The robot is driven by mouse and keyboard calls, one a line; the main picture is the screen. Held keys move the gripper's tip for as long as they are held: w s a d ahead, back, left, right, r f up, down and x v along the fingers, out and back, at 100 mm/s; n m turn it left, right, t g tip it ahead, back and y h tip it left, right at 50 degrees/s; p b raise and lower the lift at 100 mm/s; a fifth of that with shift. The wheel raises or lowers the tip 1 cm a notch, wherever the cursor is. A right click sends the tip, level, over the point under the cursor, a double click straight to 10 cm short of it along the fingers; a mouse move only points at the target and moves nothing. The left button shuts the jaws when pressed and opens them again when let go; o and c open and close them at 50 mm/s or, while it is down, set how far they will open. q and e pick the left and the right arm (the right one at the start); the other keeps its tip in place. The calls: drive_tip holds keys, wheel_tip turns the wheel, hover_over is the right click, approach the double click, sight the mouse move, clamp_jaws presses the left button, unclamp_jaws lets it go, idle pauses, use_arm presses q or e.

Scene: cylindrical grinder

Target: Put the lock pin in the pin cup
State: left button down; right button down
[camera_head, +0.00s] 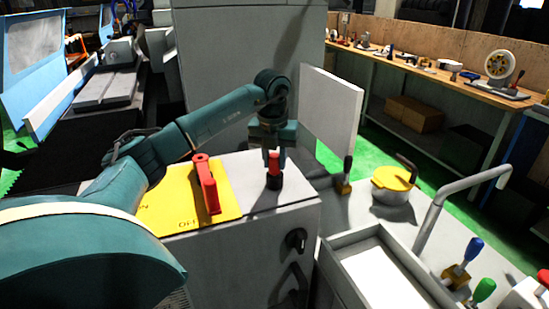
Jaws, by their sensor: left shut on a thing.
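My left gripper (274,152) points down over the top of a grey cabinet (292,214), near its right end. It is shut on a red pin, which I take to be the lock pin (274,162). A small dark cup-like piece, which looks like the pin cup (275,183), stands on the cabinet top directly below. The pin's lower end meets or overlaps the cup's upper part in this view. I cannot tell how deep it sits inside. My right gripper is not in view.
A yellow plate (160,210) with a red lever (206,186) lies left of the cup. A pale upright panel (331,108) stands behind to the right. A yellow-topped pot (393,186), a grey bent pipe (437,204) and a tray (335,246) are to the right.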

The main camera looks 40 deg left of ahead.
use_arm(q)
drive_tip(key=shift+f, duration=0.15)
drive_tip(key=c, duration=1.1)
unclamp_jaws()
drive_tip(key=shift+c, duration=0.2)
